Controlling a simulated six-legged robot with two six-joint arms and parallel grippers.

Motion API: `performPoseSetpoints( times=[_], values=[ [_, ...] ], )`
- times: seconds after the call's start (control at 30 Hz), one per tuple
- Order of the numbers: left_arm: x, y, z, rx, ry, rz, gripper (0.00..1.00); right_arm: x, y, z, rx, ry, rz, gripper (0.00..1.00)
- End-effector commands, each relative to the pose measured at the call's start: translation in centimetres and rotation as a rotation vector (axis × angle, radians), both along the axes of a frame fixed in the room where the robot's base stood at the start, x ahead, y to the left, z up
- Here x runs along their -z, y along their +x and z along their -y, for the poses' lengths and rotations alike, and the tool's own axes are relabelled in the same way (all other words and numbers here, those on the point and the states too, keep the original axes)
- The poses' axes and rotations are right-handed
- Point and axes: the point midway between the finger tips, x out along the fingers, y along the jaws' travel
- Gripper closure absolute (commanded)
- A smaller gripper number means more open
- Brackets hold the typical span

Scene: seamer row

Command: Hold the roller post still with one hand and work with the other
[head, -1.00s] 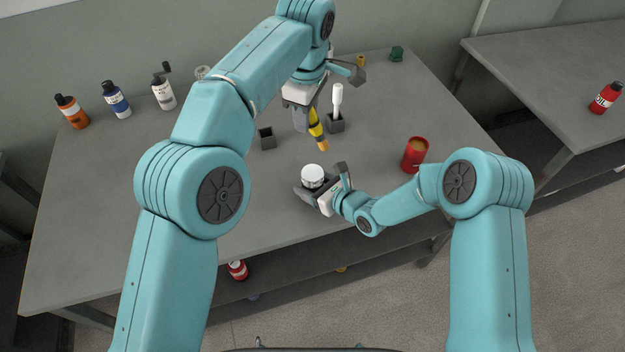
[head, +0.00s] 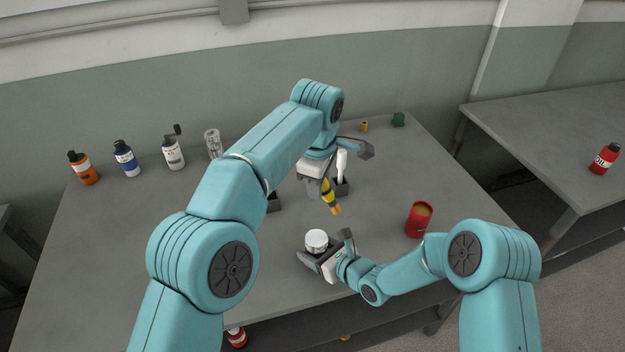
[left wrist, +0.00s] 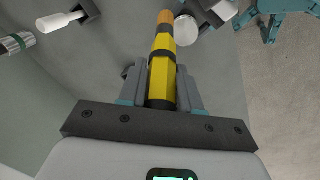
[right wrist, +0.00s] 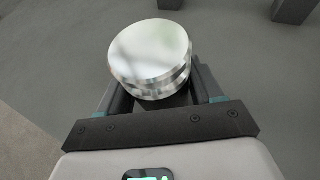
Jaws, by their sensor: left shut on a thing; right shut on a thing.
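The roller post (head: 316,240) is a short, bright metal cylinder near the front of the grey table. My right gripper (head: 322,258) is shut on it, and in the right wrist view the post (right wrist: 150,50) stands between the fingers with its round top showing. My left gripper (head: 318,186) is shut on a yellow and black tool (head: 329,192) with an orange tip. The tool (left wrist: 163,75) points away from the jaws in the left wrist view. Its tip is beyond the post in the head view, apart from it. The post's lower part is hidden.
A white-handled tool (head: 342,160) stands in a dark holder (head: 341,188) beside my left gripper. Another dark holder (head: 273,203) is partly hidden by my left arm. A red can (head: 419,219) stands to the right. Bottles (head: 126,158) line the back left. The front left table is clear.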

Motion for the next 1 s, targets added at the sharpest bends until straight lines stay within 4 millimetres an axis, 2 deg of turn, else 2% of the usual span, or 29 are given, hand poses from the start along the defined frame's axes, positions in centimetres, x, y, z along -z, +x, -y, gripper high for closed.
performPoseSetpoints(
  times=[0.17, 0.37, 0.53, 0.67, 1.0],
  values=[
    [1.3, -0.1, 0.0, -0.007, -0.021, 0.029, 0.98, 0.0, 0.0, 0.0, 0.0, 0.0, 0.0, 0.69],
    [2.0, -1.5, -1.6, -0.019, -0.044, 0.06, 0.98, 0.0, 0.0, 0.0, 0.0, -0.001, -0.001, 0.69],
    [1.6, -3.1, -3.6, -0.027, -0.063, 0.088, 0.98, 0.0, 0.0, 0.0, 0.0, 0.0, 0.0, 0.69],
    [0.3, -3.0, -4.8, -0.046, -0.081, 0.114, 0.98, 0.0, 0.0, 0.0, 0.0, 0.0, 0.0, 0.69],
    [3.3, -3.0, -4.8, -0.046, -0.087, 0.122, 0.98, 0.0, 0.0, 0.0, 0.0, 0.0, 0.0, 0.69]
  ],
)
